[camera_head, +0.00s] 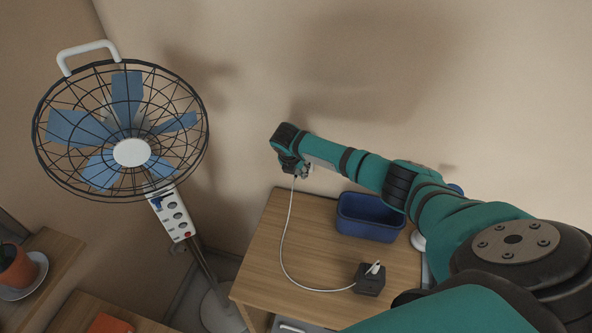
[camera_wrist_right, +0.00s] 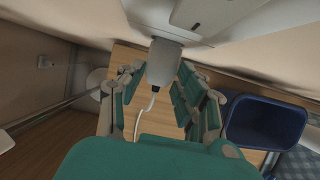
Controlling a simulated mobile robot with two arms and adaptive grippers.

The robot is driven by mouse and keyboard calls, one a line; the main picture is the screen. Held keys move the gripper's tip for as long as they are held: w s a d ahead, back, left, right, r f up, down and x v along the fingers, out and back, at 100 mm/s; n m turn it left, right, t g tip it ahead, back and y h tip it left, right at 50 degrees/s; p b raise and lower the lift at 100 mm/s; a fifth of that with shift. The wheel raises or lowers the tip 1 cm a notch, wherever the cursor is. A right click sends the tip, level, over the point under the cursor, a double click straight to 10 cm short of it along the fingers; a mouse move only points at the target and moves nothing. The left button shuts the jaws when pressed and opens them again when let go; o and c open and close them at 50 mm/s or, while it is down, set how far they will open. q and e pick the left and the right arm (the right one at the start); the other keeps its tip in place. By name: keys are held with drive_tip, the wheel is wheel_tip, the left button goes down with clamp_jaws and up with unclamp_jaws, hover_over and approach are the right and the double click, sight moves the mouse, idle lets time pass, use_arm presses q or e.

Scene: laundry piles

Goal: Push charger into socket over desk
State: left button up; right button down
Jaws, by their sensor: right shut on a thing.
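My right gripper (camera_head: 292,165) is at the wall above the back of the wooden desk (camera_head: 265,265). In the right wrist view its fingers (camera_wrist_right: 157,88) are closed around the pale grey charger (camera_wrist_right: 165,58), whose black cable end faces my wrist. The charger's far end meets or overlaps a pale wall socket plate (camera_wrist_right: 215,18); I cannot tell how deep it sits. In the head view the gripper hides the charger, and only a bit of the socket plate (camera_head: 310,167) shows. A white cable (camera_head: 283,240) hangs from the gripper to the desk. My left gripper is out of view.
A dark cube (camera_head: 369,281) with a white piece on top stands at the desk's front, at the cable's end. A blue bin (camera_head: 366,217) sits beneath my right forearm. A standing fan (camera_head: 130,150) is on the left. A potted plant (camera_head: 18,268) stands far left.

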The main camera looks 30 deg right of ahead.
drive_tip(key=shift+w+d, duration=0.2)
drive_tip(key=shift+d, duration=0.05)
drive_tip(key=c, duration=0.8)
unclamp_jaws()
drive_tip(key=shift+s+a+r+p, duration=0.15)
drive_tip(key=shift+s+a+p, duration=0.2)
drive_tip(key=shift+a+p, duration=0.15)
drive_tip(key=s+a+p, duration=0.1)
drive_tip(key=s+a, duration=0.4)
drive_tip(key=a, duration=0.1)
drive_tip(key=shift+s, duration=0.1)
